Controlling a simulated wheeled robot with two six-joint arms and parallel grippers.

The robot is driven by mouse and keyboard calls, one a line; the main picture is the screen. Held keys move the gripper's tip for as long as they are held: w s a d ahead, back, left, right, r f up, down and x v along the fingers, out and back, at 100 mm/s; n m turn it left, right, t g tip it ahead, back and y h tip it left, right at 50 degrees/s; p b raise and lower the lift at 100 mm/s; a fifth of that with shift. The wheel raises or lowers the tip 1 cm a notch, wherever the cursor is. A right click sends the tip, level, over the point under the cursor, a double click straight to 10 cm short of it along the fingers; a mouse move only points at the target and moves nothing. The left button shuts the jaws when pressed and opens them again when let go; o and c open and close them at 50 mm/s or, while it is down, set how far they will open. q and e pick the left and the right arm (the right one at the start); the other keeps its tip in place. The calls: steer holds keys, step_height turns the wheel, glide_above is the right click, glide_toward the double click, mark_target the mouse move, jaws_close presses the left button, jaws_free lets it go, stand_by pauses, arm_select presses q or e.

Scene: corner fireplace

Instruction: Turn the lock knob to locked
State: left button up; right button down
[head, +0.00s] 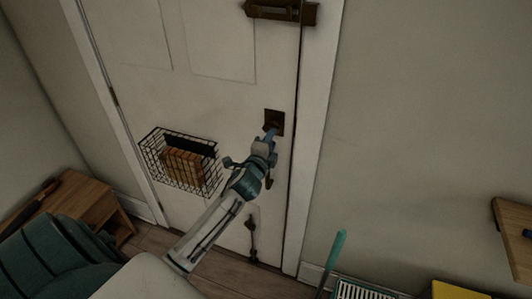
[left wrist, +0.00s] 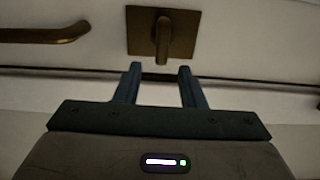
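The lock is a square brass-brown plate on the white door (head: 222,95), near its right edge. The plate (head: 275,115) shows in the head view, and its lock knob (left wrist: 163,42) shows clearly in the left wrist view. The knob is a narrow bar standing lengthwise up and down in that view. My left gripper (head: 270,133) is in front of the plate and hides the knob in the head view. In the left wrist view the gripper (left wrist: 160,70) is open, its two fingers apart with nothing between them, just below the knob's end. My right gripper is not visible.
A brass lever handle (left wrist: 45,34) is left of the plate in the left wrist view. A wire basket (head: 153,160) hangs on the door, left of my gripper. A dark bolt (head: 280,12) is above. A wooden stool (head: 80,199) stands at left.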

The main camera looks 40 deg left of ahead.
arm_select(q)
steer(key=b+v, duration=0.1)
steer(key=v, duration=0.4)
stand_by(0.4)
steer(key=s+a+f+n+g+b, duration=0.1)
steer(key=s+f+n+g, duration=0.2)
steer(key=f, duration=1.4)
steer(key=s+a+f+n+g+b, duration=0.1)
steer(key=s+f+n+g+b, duration=0.15)
steer(key=f, duration=1.35)
steer(key=s+d+f+n+g+h+b, duration=0.1)
steer(key=s+f+n+g, duration=0.15)
steer(key=s+f, duration=0.6)
steer(key=s+d+f+n+g+h, duration=0.1)
steer(key=s+f+g, duration=0.35)
steer(key=f, duration=0.75)
steer(key=s+d+f+n+g, duration=0.1)
steer(key=s+d+f+n, duration=0.1)
steer(key=s+f, duration=0.4)
steer(key=s+d+f+n+g+b, duration=0.1)
steer(key=s+f, duration=0.5)
steer(key=s, duration=0.9)
steer(key=s+d+f+n+g+h+b, duration=0.1)
steer(key=s+d+f+n+g, duration=0.1)
steer(key=s+f, duration=0.4)
steer(key=s+d+n, duration=0.1)
steer(key=s+d, duration=0.1)
steer(key=s, duration=0.3)
steer(key=shift+s+f, duration=0.3)
steer(key=shift+s, duration=0.05)
